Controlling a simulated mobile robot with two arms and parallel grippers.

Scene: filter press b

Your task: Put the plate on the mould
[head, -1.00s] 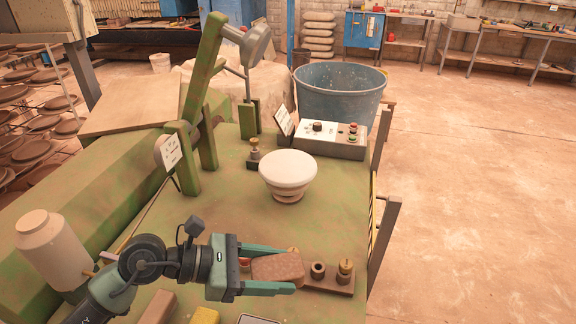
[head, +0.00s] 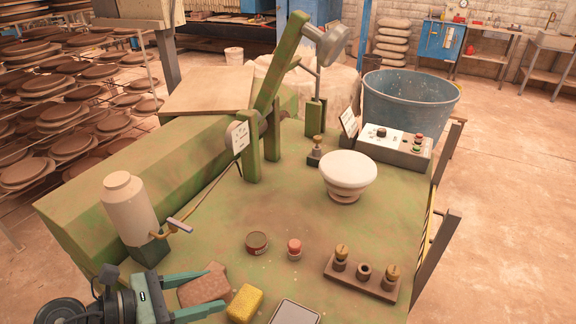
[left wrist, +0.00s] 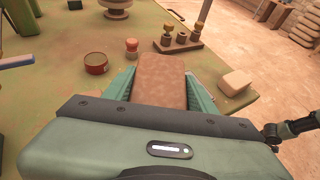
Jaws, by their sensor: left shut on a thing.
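The mould, a round white form (head: 348,172), stands on a short stem in the middle of the green table. It is only partly visible at the top of the left wrist view (left wrist: 116,5). My left gripper (head: 222,291) is at the lower left of the head view, shut on a reddish-brown block (left wrist: 161,82). The block lies between its fingers in the left wrist view, well short of the mould. I see no separate plate on the table; several brown plates (head: 75,144) lie on the rack at the left. My right gripper is not clearly seen.
A brown tin (head: 257,243), a red-topped knob (head: 294,248) and a peg rack (head: 362,277) stand before the mould. A yellow sponge (head: 245,303) is by my left gripper. A cream jar (head: 130,207), lever post (head: 275,90) and control box (head: 395,147) surround the work area.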

